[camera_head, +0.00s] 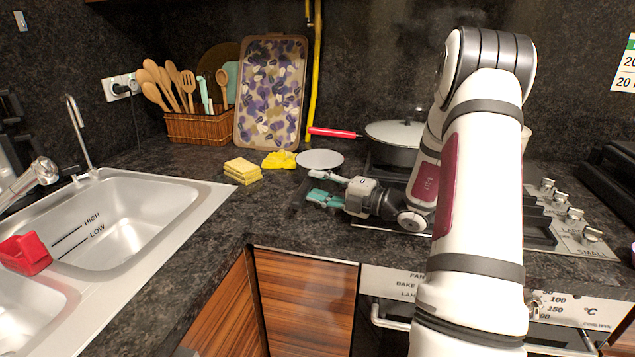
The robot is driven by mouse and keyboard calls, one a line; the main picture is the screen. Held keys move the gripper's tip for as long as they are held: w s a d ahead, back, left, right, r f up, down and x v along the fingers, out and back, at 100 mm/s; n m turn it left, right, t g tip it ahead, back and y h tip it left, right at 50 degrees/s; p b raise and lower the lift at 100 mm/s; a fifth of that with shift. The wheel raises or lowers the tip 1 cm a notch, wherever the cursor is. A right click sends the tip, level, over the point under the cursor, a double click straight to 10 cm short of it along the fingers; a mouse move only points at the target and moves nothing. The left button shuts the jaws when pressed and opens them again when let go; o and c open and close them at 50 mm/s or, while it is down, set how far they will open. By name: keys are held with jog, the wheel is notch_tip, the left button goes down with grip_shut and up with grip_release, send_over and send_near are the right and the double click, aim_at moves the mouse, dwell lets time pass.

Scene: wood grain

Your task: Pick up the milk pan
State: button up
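A dark pan (393,156) with a grey lid stands on the hob at the back, partly hidden by my arm. A red handle (335,132) points left from it and seems to belong to it; I cannot tell whether this is the milk pan. A pale rim (527,140) of another vessel shows just right of my arm, mostly hidden. My gripper (316,186) is over the counter in front of the pan, pointing left. Its teal-padded fingers are apart with nothing between them. It is apart from the red handle, which lies farther back.
A grey plate (320,159), a yellow cloth (279,160) and yellow sponges (242,171) lie on the counter left of the gripper. A patterned board (270,92) and a utensil basket (197,126) stand at the back wall. The sink (125,225) is at left. Counter in front is clear.

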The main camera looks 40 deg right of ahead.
aim_at(312, 183)
jog(key=shift+x, duration=1.8)
grip_shut()
jog(key=shift+r, duration=0.1)
